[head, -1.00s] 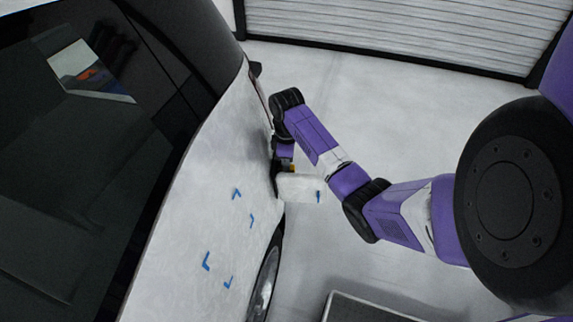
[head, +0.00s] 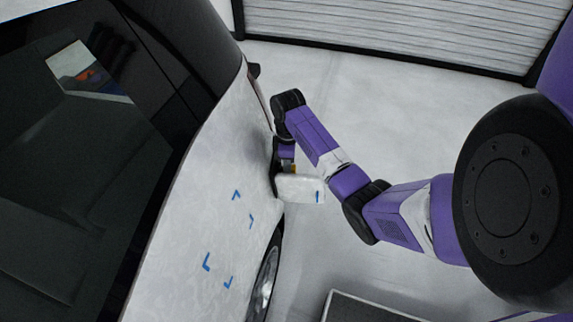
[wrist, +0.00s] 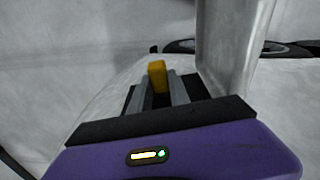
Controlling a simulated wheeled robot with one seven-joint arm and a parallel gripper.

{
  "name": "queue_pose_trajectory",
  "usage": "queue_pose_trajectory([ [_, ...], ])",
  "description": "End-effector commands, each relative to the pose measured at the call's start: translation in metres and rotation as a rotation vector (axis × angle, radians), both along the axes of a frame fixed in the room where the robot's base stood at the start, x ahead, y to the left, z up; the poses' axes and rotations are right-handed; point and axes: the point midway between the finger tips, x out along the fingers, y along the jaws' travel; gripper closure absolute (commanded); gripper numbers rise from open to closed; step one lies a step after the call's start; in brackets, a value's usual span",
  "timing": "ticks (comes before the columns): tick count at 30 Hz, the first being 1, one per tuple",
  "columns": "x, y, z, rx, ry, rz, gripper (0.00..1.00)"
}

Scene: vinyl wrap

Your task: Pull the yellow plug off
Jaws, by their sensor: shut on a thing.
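The yellow plug (wrist: 157,76) stands between the two grey fingers of my gripper (wrist: 160,92) in the wrist view, and the fingers are shut on it. In the head view a small bit of yellow (head: 293,168) shows at my gripper (head: 285,170), beside the car's side. Most of the plug there is hidden by the gripper and a white flap. I cannot tell whether the plug still touches the car.
A white open flap (head: 300,188) stands out from the white car body (head: 205,225), close beside my gripper; it also shows in the wrist view (wrist: 232,50). Blue tape marks dot the panel. A wheel (head: 264,285) is below. Open floor (head: 400,120) lies right.

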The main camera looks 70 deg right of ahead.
Motion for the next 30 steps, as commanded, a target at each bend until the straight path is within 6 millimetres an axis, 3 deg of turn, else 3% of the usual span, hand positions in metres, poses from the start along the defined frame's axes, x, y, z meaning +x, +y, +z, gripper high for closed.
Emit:
queue_pose_trajectory([
  [14,-0.006,-0.001,0.001,0.001,0.000,-0.001,1.00],
  [30,-0.028,-0.007,0.005,0.000,-0.001,-0.002,1.00],
])
